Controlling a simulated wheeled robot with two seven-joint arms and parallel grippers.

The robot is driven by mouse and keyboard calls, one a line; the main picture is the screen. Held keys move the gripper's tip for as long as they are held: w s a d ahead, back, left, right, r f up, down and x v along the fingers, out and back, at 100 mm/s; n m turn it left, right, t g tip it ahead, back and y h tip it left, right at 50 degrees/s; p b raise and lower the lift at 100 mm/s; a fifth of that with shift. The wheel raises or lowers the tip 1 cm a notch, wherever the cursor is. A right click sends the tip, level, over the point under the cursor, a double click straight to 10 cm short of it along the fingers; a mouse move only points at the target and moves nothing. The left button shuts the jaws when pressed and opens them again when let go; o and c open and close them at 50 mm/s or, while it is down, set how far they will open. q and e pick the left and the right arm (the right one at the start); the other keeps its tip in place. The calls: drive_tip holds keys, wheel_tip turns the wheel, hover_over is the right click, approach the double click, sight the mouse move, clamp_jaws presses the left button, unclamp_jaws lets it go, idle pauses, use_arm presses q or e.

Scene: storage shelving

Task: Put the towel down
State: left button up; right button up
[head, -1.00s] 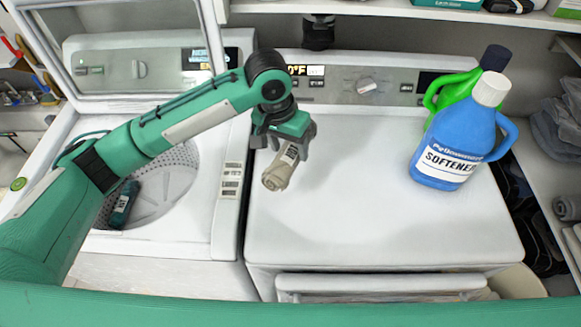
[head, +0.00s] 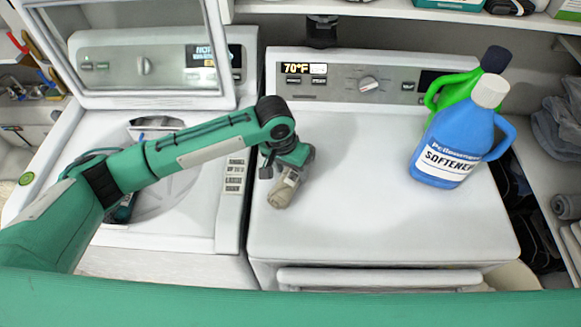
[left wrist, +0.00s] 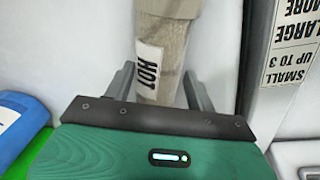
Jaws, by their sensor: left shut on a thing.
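A rolled beige-grey towel (head: 282,194) with a white label is over the left part of the white dryer top (head: 390,225). My left gripper (head: 286,172) is shut on the towel, and the towel's lower end sticks out toward the front. I cannot tell whether the towel touches the dryer top. My right gripper is not in view.
A blue softener bottle (head: 455,140) and a green bottle (head: 445,95) stand on the dryer's right. The open washer (head: 150,235) is at left, its raised lid (head: 150,55) behind my arm. The dryer's middle and front are clear.

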sight(283, 171)
use_arm(q)
drive_tip(key=o, duration=1.2)
drive_tip(key=r+b, duration=0.1)
drive_tip(key=r, duration=0.3)
drive_tip(key=a+r+b, duration=0.1)
drive_tip(key=r, duration=0.3)
drive_tip(key=a+r+b, duration=0.1)
drive_tip(key=r, duration=0.3)
drive_tip(key=shift+s, duration=0.1)
